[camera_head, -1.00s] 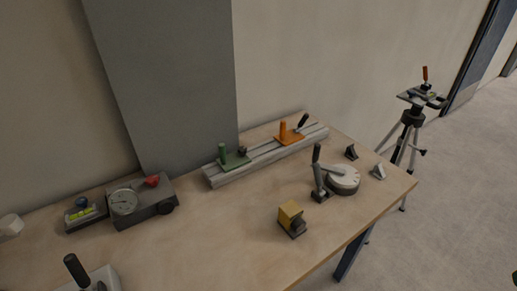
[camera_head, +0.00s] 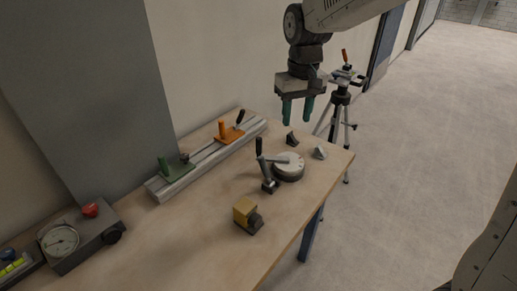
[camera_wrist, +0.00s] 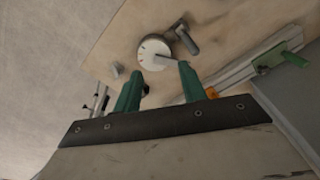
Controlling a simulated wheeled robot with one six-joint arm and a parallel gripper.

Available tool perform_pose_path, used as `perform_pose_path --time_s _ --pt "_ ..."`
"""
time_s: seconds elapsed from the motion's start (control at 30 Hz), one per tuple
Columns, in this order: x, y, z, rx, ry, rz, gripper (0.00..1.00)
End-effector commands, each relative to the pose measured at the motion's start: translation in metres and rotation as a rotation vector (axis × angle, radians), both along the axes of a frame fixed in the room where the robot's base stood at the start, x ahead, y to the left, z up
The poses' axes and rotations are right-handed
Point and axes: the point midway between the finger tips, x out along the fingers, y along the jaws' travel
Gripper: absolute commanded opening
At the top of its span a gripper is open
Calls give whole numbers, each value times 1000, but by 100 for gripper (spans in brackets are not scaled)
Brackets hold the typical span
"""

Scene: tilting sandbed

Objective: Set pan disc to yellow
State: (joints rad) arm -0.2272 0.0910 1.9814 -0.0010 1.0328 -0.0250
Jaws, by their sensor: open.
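A tripod (camera_head: 341,98) stands on the floor beyond the table's right end, with a flat head and an orange-handled lever (camera_head: 344,56) on top. A round white dial disc (camera_head: 288,166) with a dark base lies on the table, next to a black-handled lever clamp (camera_head: 266,168). I cannot tell which of these is the pan disc, and no yellow mark is readable on either. My gripper (camera_head: 298,122) is open and empty, above the table's far right end. In the wrist view the white disc (camera_wrist: 152,50) shows just beyond my fingertips (camera_wrist: 158,72); part of the tripod (camera_wrist: 100,100) shows at left.
A rail (camera_head: 164,188) with a green clamp (camera_head: 172,166) and an orange clamp (camera_head: 228,133) runs along the wall. Two small wedges (camera_head: 319,152) lie by the disc. A gauge box (camera_head: 80,237) is at left.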

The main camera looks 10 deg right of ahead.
Motion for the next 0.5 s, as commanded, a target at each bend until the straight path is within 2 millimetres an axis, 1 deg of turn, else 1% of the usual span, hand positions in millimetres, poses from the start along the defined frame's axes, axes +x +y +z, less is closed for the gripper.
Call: perform_pose_path --time_s 0.03,0.1,0.2,0.33,0.4,0.5 --pt "20 16 -18 -3 14 23 41" --pt "43 34 -39 -5 20 48 41" --pt "68 56 -66 -7 28 77 41" --pt "88 75 -91 -8 33 101 41" --pt "93 81 -99 -9 36 108 41" --pt "96 84 -108 -9 36 112 41"
